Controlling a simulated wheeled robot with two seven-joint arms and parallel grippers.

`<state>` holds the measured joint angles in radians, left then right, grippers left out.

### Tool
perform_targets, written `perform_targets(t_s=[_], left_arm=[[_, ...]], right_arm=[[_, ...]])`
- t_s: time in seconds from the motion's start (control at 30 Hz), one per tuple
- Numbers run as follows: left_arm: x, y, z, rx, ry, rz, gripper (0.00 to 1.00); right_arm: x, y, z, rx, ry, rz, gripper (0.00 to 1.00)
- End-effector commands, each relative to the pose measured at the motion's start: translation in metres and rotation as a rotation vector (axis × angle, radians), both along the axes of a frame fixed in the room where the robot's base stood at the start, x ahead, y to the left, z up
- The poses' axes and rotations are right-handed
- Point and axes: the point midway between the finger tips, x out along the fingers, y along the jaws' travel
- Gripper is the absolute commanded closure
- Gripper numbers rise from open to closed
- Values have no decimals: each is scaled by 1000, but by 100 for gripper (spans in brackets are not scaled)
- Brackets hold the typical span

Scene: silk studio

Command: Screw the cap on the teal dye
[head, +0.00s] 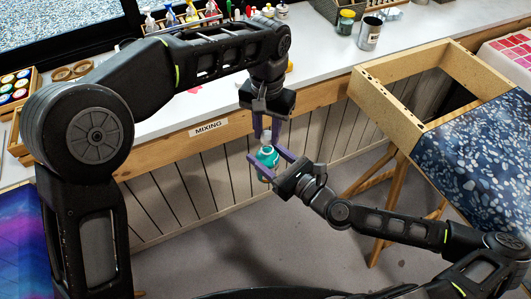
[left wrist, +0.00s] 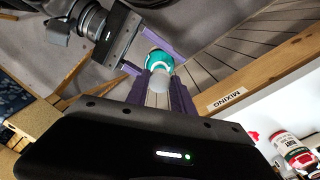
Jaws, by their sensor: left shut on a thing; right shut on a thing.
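The teal dye bottle (head: 267,158) is held upright or slightly tilted in the air in front of the mixing bench. My right gripper (head: 265,165) is shut around its body from the right. My left gripper (head: 266,132) comes down from above, its purple fingers shut on a pale cap (head: 265,138). In the left wrist view the cap (left wrist: 158,83) sits between the fingers, in line with the teal bottle (left wrist: 158,61). The cap is at the bottle's mouth; whether its thread is engaged cannot be told.
The white bench (head: 225,103) with the MIXING label runs behind, carrying bottles in a rack, a green jar (head: 346,22) and a metal can (head: 370,33). A wooden frame (head: 390,95) with speckled blue fabric (head: 480,140) stands at right. Open floor lies below the grippers.

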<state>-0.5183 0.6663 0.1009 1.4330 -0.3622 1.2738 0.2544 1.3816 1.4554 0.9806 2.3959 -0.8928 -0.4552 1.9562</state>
Motion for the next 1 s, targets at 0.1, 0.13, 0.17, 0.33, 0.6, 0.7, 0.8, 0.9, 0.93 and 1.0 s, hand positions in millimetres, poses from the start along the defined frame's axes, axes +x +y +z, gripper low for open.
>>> perform_targets(t_s=[0.1,0.13,0.17,0.33,0.6,0.7,0.8,0.9,0.93,1.0], left_arm=[[-1,0,1,0,-1,0,100],[-1,0,1,0,-1,0,100],[-1,0,1,0,-1,0,100],[-1,0,1,0,-1,0,100],[-1,0,1,-1,-2,0,100],[-1,0,1,-1,-2,0,100],[-1,0,-1,0,-1,0,100],[-1,0,-5,0,-1,0,100],[-1,0,-7,0,-1,0,100],[-1,0,-11,0,-1,0,100]], right_arm=[[0,0,1,0,-1,0,100],[0,0,1,0,-1,0,100],[0,0,1,0,-1,0,100],[0,0,1,0,-1,0,100],[0,0,1,0,-1,0,100],[0,0,1,0,-1,0,100],[0,0,1,0,-1,0,100],[0,0,1,0,-1,0,100],[0,0,1,0,-1,0,100],[0,0,1,0,-1,0,100]])
